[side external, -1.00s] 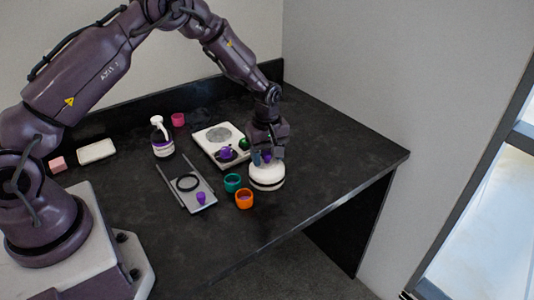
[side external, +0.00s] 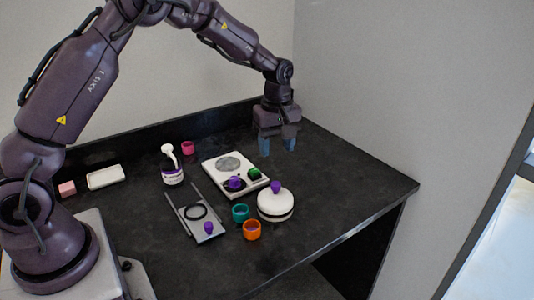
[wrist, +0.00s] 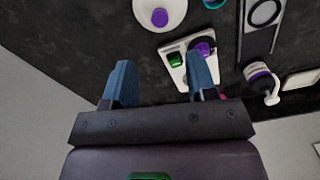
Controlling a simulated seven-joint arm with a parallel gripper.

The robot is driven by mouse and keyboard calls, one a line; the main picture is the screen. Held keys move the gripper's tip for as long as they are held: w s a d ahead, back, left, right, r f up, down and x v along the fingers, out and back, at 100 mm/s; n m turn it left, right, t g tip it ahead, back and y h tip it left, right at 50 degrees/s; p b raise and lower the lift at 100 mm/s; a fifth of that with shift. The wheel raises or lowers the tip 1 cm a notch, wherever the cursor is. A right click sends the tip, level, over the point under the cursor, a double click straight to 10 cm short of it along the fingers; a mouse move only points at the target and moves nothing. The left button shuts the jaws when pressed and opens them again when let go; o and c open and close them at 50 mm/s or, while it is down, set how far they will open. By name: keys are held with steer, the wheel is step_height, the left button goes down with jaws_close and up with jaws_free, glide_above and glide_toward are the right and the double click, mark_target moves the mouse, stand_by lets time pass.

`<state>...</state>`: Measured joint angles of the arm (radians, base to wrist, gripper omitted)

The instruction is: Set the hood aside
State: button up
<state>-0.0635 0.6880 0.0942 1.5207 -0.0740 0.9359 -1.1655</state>
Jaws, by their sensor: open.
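The hood appears to be the round white dome (side external: 272,203) with a purple knob on top and a dark band near its bottom. It sits upright on the black table, right of the teal cup, and shows at the top of the wrist view (wrist: 173,18). My gripper (side external: 277,146) is open and empty above the table, behind the dome and apart from it. In the wrist view both blue fingers (wrist: 160,72) are spread with nothing between them. What lies under the dome is hidden.
Left of the dome are a teal cup (side external: 240,212), an orange cup (side external: 252,231) and a grey railed tray (side external: 207,228). A white plate (side external: 222,165) with green and purple knobs lies behind. A bottle (side external: 173,175) stands further left. The table's right side is clear.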

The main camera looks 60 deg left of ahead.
steer(key=s+d+r+m+t, duration=0.35)
steer(key=s+r+m, duration=0.45)
steer(key=s+r, duration=0.6)
steer(key=s+d+r+m+t, duration=0.2)
steer(key=s+m, duration=0.5)
steer(key=s, duration=0.6)
steer(key=shift+d+r, duration=0.25)
steer(key=shift+r, duration=0.35)
